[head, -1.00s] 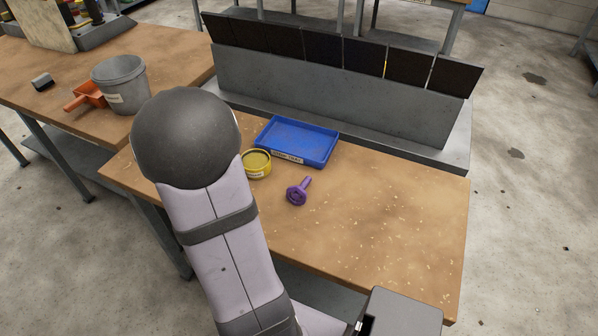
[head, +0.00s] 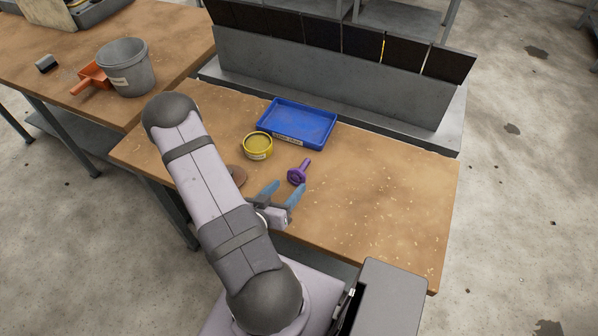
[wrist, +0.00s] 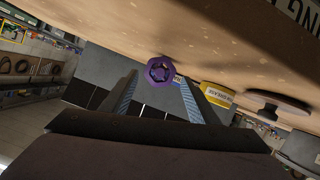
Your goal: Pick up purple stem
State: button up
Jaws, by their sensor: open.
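The purple stem (head: 299,172) lies on the wooden workbench, its wider flanged end toward me and its thin shaft pointing toward the blue tray. My gripper (head: 283,191) is open and empty, low over the bench just in front of the stem. In the wrist view the stem's flanged end (wrist: 160,71) shows end-on, beyond and between the two fingers of my gripper (wrist: 160,92). The fingers appear apart from the stem. Most of the shaft is hidden behind the flange in the wrist view.
A yellow tin (head: 257,146) and a blue tray (head: 297,124) stand behind the stem. A brown disc (head: 238,174) lies left of my gripper, partly hidden by my arm. The bench's right side is clear except for scattered chips.

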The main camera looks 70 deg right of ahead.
aim_at(295, 176)
jog(key=shift+f, duration=0.1)
jog(key=shift+b+x, duration=0.45)
jog(key=shift+x, duration=0.55)
jog(key=shift+d+p, duration=0.55)
jog(key=shift+d, duration=0.05)
jog(key=x, duration=0.1)
jog(key=p+x, duration=0.1)
jog(key=x, duration=0.1)
jog(key=shift+w+d+r, duration=0.1)
jog(key=shift+r, duration=0.25)
jog(key=shift+d+f+p, duration=0.3)
jog(key=shift+d+p, duration=0.05)
jog(key=shift+d, duration=0.15)
jog(key=c, duration=0.9)
